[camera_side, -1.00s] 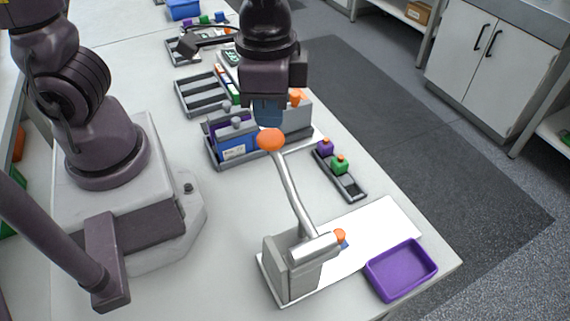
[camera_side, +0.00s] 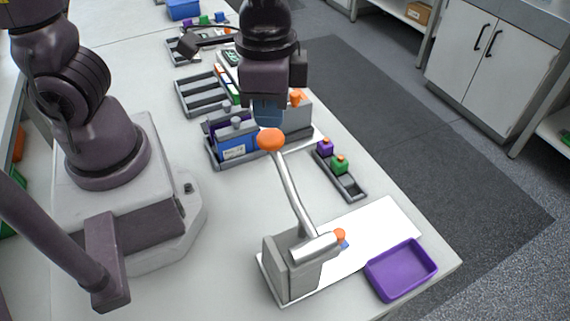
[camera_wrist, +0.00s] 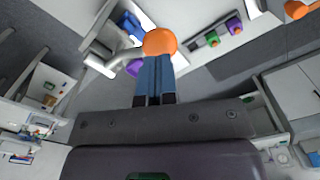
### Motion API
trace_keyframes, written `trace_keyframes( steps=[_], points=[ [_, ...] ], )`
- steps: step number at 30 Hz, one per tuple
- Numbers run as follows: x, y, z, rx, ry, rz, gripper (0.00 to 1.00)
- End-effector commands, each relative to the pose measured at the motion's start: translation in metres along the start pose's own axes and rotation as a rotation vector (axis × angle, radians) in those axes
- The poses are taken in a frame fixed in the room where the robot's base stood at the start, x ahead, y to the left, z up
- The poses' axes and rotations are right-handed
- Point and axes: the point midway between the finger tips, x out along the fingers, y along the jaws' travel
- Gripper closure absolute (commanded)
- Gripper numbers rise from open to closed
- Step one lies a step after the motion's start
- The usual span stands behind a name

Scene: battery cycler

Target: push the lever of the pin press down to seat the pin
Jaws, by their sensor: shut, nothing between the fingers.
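The pin press (camera_side: 292,264) stands at the near end of the table, a grey block on a white base plate. Its silver lever (camera_side: 290,195) points up and away, and ends in an orange ball knob (camera_side: 270,139). My gripper (camera_side: 268,121) is shut and empty, with its blue fingertips right above the knob; I cannot tell whether they touch it. In the wrist view the knob (camera_wrist: 160,42) shows just beyond the blue fingers (camera_wrist: 154,75). A small orange-topped piece (camera_side: 340,236) sits at the press's front; the pin itself is not clear to see.
A purple tray (camera_side: 401,270) lies at the table's near right corner. A dark rack (camera_side: 347,184) with purple and green pieces stands right of the lever. Grey trays and a battery holder (camera_side: 225,149) stand behind it. The table left of the lever is clear.

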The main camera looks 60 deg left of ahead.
Motion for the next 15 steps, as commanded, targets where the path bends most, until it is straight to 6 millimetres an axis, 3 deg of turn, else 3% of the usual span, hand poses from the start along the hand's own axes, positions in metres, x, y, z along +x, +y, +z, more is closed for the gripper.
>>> trace_keyframes(
  steps=[15],
  points=[
    [0.0072,-0.0001,0.0000,0.000,-0.002,0.000,1.00]
  ],
)
